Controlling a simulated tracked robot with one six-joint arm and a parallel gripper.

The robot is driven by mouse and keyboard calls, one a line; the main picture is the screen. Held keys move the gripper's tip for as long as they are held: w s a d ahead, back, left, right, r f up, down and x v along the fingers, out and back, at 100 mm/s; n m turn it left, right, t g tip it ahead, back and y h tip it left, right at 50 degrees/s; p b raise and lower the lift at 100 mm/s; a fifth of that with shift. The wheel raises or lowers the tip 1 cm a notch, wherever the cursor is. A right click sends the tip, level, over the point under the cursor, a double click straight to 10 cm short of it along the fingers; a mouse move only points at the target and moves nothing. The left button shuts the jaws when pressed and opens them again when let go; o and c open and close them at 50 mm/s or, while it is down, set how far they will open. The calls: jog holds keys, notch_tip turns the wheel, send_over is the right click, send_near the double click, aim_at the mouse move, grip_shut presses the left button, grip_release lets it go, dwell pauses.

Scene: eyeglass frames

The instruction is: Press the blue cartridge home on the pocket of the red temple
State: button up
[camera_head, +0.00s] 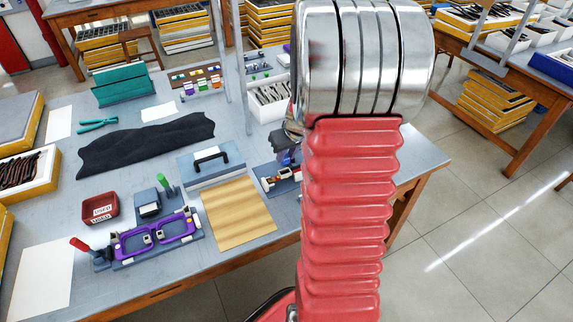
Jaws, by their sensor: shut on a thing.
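My red bellows arm and its chrome joint stand large in front and cover much of the scene. A dark part of what looks like my gripper (287,148) shows at the arm's left edge, low over a small blue-grey fixture (268,187). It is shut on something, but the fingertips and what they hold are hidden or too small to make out. Small red, white and orange parts (281,175) sit on this fixture. I cannot tell whether the red there is the red temple. I cannot make out the blue cartridge or the pocket.
A purple eyeglass frame (155,234) lies on a fixture at the front left. Nearby are a red USED bin (100,208), a wooden board (238,213) and a handled grey box (211,167). A black cloth (145,142) lies behind. Bare table (52,212) shows at left.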

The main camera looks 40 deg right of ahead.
jog(key=shift+f, duration=2.25)
jog(key=shift+f, duration=0.15)
jog(key=o, duration=1)
jog(key=v, duration=1.3)
jog(key=shift+a+r, duration=0.15)
jog(key=shift+r, duration=0.25)
jog(key=s+a+r+n, duration=0.15)
jog(key=a+r, duration=0.35)
jog(key=a, duration=0.7)
jog(key=s+a+r+n, duration=0.1)
jog(key=s+a+r, duration=0.25)
jog(key=a, duration=0.75)
jog(key=shift+n+t+y, duration=0.45)
jog(key=shift+t+y, duration=0.15)
jog(key=s+a, duration=0.2)
jog(key=s+a+r, duration=0.1)
jog(key=s+a, duration=0.1)
jog(key=s+a+r, duration=0.1)
jog(key=s+a, duration=0.1)
jog(key=shift+a, duration=0.4)
